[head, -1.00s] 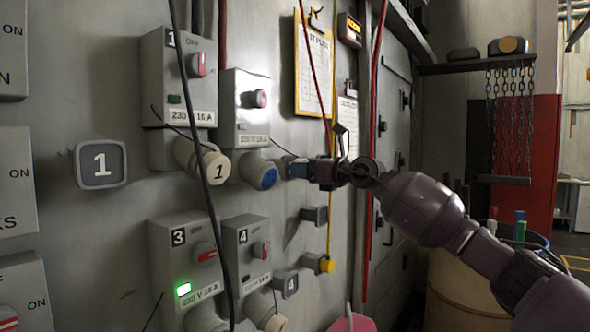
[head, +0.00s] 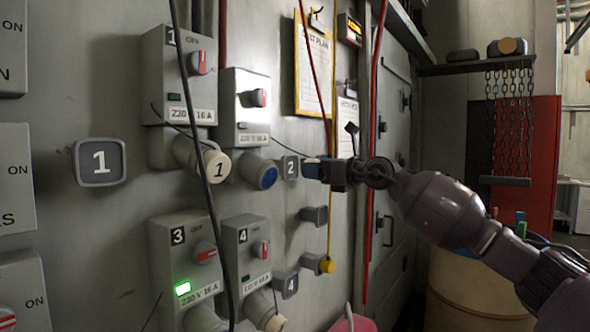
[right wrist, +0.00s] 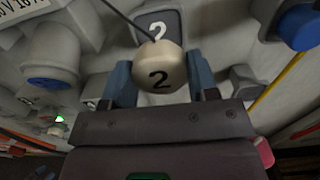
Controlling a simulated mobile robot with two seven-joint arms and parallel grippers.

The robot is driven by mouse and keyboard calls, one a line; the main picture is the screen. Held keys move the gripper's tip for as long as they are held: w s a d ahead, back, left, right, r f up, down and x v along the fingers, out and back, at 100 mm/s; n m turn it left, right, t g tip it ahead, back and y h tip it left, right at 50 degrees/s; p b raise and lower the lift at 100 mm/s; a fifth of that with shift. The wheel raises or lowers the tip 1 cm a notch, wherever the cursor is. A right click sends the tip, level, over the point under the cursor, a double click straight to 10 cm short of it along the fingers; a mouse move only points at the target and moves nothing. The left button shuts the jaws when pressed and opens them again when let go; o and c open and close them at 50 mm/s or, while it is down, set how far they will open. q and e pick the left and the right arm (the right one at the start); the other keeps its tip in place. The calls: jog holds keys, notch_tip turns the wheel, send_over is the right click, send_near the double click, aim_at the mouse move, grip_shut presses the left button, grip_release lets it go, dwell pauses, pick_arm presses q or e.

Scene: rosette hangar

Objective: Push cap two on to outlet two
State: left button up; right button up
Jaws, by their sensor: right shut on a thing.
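Cap two (right wrist: 160,68) is cream with a black 2 on its face. My right gripper (head: 312,168) is shut on it, and its blue fingertips (right wrist: 160,84) press on both sides in the right wrist view. A dark cord runs up and left from the cap. In the head view the cap is hidden at the fingers. Outlet two (head: 268,178) is the grey socket with a blue face below the second switch box. It stands bare, left of the gripper and apart from it; it also shows at left in the right wrist view (right wrist: 52,82). My left gripper is not in view.
The number 2 plate (head: 289,167) is on the wall between outlet two and my gripper. Outlet one has its cream cap one (head: 216,166) on. A black cable (head: 208,200) hangs in front of the boxes. Box three (head: 186,262) shows a green light. Holders protrude below my gripper.

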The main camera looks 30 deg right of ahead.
jog(key=shift+s+d, duration=0.15)
jog(key=shift+s, duration=0.3)
dwell(0.3)
